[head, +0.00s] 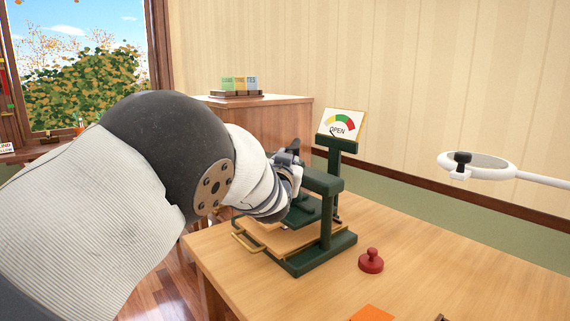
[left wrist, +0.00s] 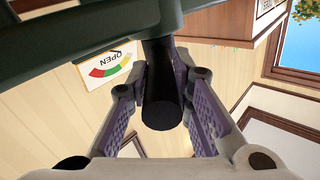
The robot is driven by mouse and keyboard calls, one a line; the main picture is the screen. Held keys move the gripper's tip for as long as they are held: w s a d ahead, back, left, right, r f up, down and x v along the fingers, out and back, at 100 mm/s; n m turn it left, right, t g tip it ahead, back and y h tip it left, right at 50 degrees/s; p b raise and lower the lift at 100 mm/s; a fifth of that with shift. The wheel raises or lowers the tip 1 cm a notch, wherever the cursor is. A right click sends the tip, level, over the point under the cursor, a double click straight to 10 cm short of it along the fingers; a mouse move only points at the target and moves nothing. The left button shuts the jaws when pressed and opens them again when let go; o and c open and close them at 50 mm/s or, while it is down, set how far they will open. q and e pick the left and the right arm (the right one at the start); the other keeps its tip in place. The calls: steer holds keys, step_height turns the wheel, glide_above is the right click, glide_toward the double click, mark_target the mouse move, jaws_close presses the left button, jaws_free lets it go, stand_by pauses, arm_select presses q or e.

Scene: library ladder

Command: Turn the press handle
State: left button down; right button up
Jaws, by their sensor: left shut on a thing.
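The dark green press (head: 324,184) stands on the wooden table, with a pale board and a brass-coloured handle (head: 247,243) low at its front. A sign with a coloured dial and the word OPEN (head: 342,124) is on a post behind it. It also shows, upside down, in the left wrist view (left wrist: 107,68). My left gripper (head: 291,166) is at the top of the press. In the left wrist view its purple-padded fingers (left wrist: 161,80) are closed around the dark, round press handle (left wrist: 162,112). My arm hides part of the press. My right gripper is out of view.
A red knobbed stamp (head: 371,262) stands on the table (head: 440,270) right of the press, with an orange piece (head: 371,313) at the front edge. A white ring on an arm (head: 480,166) reaches in from the right. A wooden cabinet (head: 280,118) stands behind.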

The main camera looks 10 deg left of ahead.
arm_select(q)
steer(key=shift+d+n+y, duration=0.3)
steer(key=c, duration=1.4)
jaws_free()
steer(key=shift+c, duration=0.2)
